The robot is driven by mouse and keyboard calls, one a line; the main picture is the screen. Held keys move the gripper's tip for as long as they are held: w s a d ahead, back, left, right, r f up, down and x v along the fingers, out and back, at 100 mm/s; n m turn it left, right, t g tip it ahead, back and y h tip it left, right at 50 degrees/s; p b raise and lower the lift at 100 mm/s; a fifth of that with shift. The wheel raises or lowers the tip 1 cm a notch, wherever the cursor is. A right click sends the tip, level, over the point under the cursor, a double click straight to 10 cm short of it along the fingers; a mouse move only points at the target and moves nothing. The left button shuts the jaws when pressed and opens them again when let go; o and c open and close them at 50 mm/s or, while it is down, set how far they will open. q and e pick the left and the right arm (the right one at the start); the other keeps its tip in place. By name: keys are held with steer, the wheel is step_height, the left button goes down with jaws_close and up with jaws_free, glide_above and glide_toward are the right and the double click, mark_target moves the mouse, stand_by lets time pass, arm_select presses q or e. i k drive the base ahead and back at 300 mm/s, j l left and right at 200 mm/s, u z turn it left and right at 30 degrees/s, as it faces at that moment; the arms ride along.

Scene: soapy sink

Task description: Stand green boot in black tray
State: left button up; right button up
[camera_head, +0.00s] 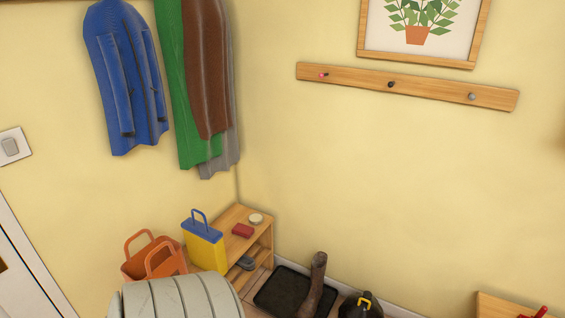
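The black tray (277,292) lies on the floor in the corner, at the bottom of the head view. The part of it in view is bare. A tall brown boot-like thing (317,270) rises at the tray's right side and hides part of it. Its foot is cut off by the picture edge, so I cannot tell whether it stands in the tray. I see no green boot in this view.
A wooden shelf (263,236) stands left of the tray, beside a yellow-and-blue container (206,248) and an orange bag (139,255). A pale ribbed thing (180,300) fills the lower left. A dark object with a yellow loop (350,305) is right of the tray.

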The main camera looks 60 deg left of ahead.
mark_target(281, 295)
steer(key=u, duration=1.45)
